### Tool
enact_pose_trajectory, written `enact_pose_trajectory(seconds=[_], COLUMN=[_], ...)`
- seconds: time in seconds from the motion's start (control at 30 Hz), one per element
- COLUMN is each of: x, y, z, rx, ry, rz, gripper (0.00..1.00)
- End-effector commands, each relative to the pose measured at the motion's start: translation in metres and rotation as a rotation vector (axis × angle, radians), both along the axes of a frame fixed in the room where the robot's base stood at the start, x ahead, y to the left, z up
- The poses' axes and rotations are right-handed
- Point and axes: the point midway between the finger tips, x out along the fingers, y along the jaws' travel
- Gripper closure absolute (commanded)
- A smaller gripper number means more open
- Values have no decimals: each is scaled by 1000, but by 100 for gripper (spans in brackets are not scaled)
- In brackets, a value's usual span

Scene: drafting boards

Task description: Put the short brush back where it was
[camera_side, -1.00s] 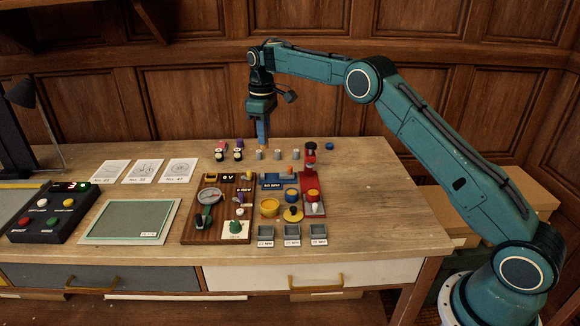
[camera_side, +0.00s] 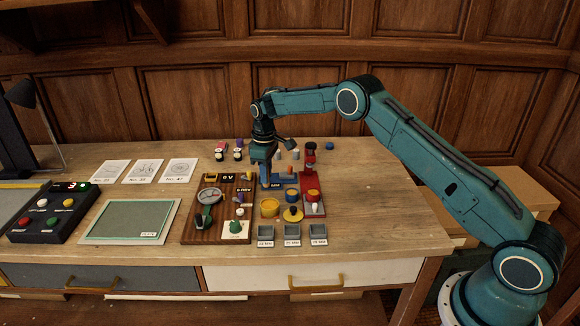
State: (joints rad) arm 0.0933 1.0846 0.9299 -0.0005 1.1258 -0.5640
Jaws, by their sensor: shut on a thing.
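My gripper (camera_side: 264,185) points down over the left part of the blue holder (camera_side: 296,182), just right of the dark wooden panel. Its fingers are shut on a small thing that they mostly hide. I cannot make out its shape, so I cannot confirm by sight that it is the short brush. I cannot tell whether it touches the holder. The gripper covers part of the holder's label. No other thing is clearly a short brush at this size.
The wooden panel (camera_side: 188,228) with a gauge stands close left. Grey bins (camera_side: 292,233) sit in front, small pegs behind. The table's right side (camera_side: 380,200) is clear.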

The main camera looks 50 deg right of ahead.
Motion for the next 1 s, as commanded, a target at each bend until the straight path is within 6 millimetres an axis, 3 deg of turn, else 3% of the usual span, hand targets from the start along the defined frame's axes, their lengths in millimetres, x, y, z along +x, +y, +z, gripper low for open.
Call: enact_pose_trajectory(seconds=[0.43,0.93,0.97,1.0], x=[0,0,0,0], y=[0,0,0,0], z=[-39,-45,-46,-46], rx=[0,0,0,0], ry=[1,1,1,1], rz=[0,0,0,0], gripper=[100,100,78,71])
